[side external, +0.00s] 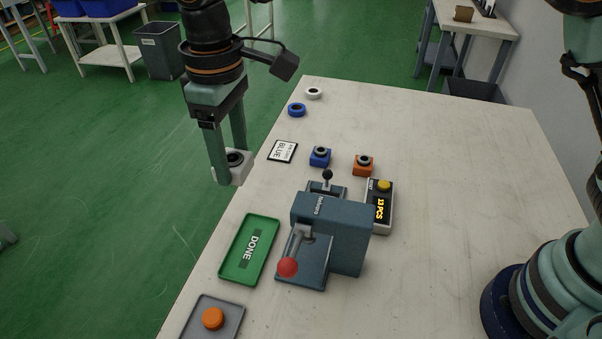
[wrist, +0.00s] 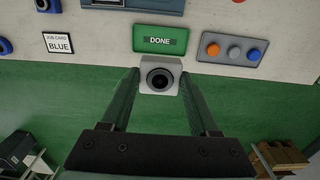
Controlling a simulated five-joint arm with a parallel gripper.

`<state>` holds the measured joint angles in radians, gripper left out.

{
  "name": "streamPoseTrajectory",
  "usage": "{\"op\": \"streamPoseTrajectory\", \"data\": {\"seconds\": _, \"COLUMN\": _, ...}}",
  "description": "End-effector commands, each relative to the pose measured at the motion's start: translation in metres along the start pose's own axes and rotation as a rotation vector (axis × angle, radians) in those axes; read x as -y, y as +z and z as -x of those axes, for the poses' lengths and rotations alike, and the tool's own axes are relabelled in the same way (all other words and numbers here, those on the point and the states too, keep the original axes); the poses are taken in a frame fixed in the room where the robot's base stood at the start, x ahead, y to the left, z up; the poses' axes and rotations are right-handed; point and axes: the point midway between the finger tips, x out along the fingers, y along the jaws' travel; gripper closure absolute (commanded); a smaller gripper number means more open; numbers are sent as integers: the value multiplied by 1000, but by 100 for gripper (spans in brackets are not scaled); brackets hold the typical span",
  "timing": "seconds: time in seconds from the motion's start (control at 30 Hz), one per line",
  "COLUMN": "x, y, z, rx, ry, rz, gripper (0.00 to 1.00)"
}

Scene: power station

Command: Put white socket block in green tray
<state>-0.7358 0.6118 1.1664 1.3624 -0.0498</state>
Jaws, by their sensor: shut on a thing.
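The white socket block (side external: 241,168), with a dark round socket on top, is held between the fingers of my gripper (side external: 232,160). It also shows in the wrist view (wrist: 160,63), between the two fingertips (wrist: 160,78). My gripper is shut on it and holds it in the air, near the table's left edge. The green tray (side external: 265,222), marked DONE, lies on the table below and a little to the right of the block in the side view. The tray also shows in the wrist view (wrist: 139,46), just above the block in the picture. Nothing is seen in the tray.
A dark blue press (side external: 347,235) with a red-knobbed lever stands right of the tray. A grey tray (side external: 199,322) with an orange button is in front. A blue block (side external: 320,160), an orange block (side external: 363,168), a counter box (side external: 379,214) and a job card (side external: 283,151) lie behind.

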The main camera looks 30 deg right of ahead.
Motion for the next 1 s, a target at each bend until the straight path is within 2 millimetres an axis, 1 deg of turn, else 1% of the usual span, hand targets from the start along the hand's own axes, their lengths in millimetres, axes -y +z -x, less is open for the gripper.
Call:
{"op": "streamPoseTrajectory", "data": {"seconds": 0.17, "x": 1, "y": 1, "z": -38, "rx": 7, "ry": 0, "rz": -1, "gripper": 95}}
{"op": "streamPoseTrajectory", "data": {"seconds": 0.5, "x": 0, "y": 1, "z": -120, "rx": 6, "ry": 0, "rz": 0, "gripper": 95}}
{"op": "streamPoseTrajectory", "data": {"seconds": 0.6, "x": 0, "y": 1, "z": -138, "rx": 5, "ry": 0, "rz": 0, "gripper": 95}}
{"op": "streamPoseTrajectory", "data": {"seconds": 0.7, "x": 0, "y": 1, "z": -148, "rx": 3, "ry": 0, "rz": 0, "gripper": 95}}
{"op": "streamPoseTrajectory", "data": {"seconds": 0.87, "x": 0, "y": 0, "z": -156, "rx": 1, "ry": 0, "rz": 0, "gripper": 95}}
{"op": "streamPoseTrajectory", "data": {"seconds": 1.0, "x": 0, "y": 1, "z": -173, "rx": 3, "ry": 0, "rz": 0, "gripper": 95}}
